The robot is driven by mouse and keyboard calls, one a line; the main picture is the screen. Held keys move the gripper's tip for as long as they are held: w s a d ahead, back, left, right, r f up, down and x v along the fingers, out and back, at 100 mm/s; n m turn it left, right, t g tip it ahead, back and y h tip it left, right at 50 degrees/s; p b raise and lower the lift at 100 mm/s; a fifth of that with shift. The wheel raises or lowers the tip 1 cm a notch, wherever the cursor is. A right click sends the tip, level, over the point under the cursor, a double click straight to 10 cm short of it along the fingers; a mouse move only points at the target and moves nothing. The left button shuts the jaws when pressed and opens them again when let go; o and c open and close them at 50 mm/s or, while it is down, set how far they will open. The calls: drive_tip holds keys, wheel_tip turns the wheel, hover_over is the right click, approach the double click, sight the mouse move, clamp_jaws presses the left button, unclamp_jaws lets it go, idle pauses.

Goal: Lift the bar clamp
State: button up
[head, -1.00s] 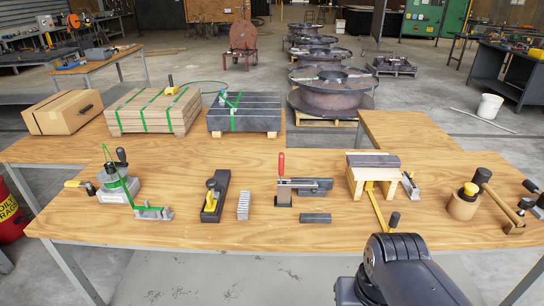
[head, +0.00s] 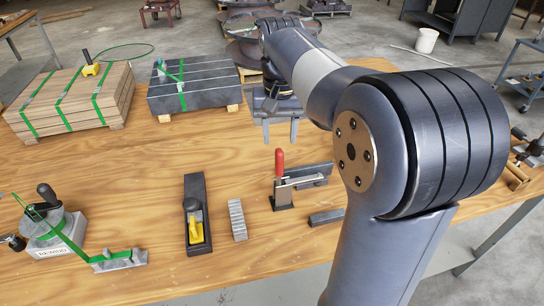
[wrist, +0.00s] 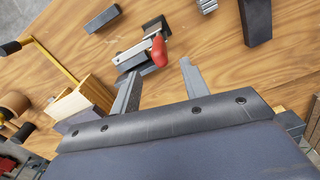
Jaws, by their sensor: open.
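The bar clamp (wrist: 58,65) shows in the wrist view at the left, with a yellow bar and a black handle. Its bar runs to a light wooden block (wrist: 92,95). My arm hides the clamp in the head view. My gripper (wrist: 158,72) is open and empty, with its two grey fingers apart; it also shows in the head view (head: 280,137), above the table beyond the red-handled toggle clamp. In the wrist view the bar clamp lies left of the fingers, clear of them.
The toggle clamp (head: 284,185) stands near the table's middle, beside a small dark bar (head: 326,217). A hand plane (head: 196,215) and ridged block (head: 237,220) lie to its left. Strapped wood (head: 75,98) and dark bars (head: 195,92) sit behind. A strapping tool (head: 55,235) stands front left.

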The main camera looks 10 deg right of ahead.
sight(279, 162)
wheel_tip(279, 162, down, 9)
drive_tip(key=shift+f, duration=0.2)
idle(0.3)
clamp_jaws()
idle(0.4)
